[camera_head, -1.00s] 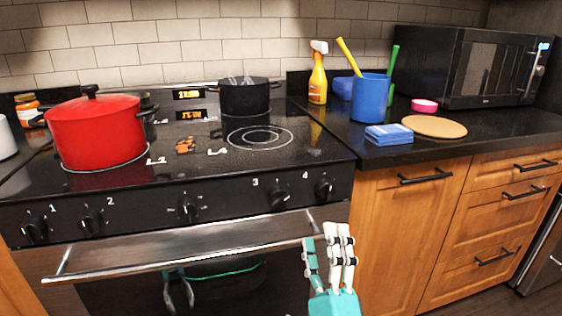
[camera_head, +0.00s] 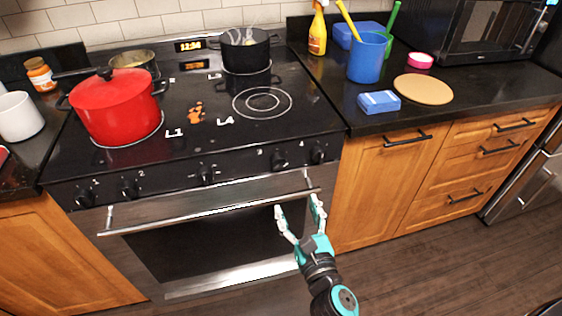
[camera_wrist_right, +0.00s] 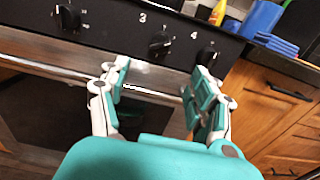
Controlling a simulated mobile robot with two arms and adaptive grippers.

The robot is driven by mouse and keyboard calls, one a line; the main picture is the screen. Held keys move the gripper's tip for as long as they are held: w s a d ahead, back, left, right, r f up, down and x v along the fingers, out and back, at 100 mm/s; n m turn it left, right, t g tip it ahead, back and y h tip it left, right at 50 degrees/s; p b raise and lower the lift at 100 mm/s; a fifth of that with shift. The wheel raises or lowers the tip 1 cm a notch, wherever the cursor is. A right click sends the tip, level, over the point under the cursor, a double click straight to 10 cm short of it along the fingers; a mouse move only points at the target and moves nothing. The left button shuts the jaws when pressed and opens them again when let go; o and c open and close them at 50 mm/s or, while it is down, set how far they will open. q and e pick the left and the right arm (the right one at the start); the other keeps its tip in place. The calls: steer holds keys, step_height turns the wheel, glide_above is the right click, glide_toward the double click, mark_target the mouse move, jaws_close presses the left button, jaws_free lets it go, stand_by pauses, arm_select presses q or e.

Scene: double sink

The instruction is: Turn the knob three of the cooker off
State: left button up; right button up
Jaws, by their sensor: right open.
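The cooker (camera_head: 180,125) has a black front panel with a row of black knobs. Knob three (camera_head: 279,160) is right of the middle, by the label 3. In the right wrist view, knob three (camera_wrist_right: 160,44) is ahead of the fingertips, its pointer tilted up to the right. My right gripper (camera_head: 298,206) is open and empty, in front of the oven door and below the panel. In the wrist view its fingers (camera_wrist_right: 160,76) are spread below knob three, apart from it. Knob four (camera_wrist_right: 207,55) is beyond the right finger. My left gripper is not in view.
The oven handle (camera_head: 215,206) juts out below the knobs, close to my right fingers. A red pot (camera_head: 115,108), a black pot (camera_head: 246,55) and another pan (camera_head: 135,60) stand on the hob. The floor on the right (camera_head: 440,265) is clear.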

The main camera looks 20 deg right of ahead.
mark_target(281, 168)
steer(key=w, duration=1.4)
steer(key=c, duration=1.2)
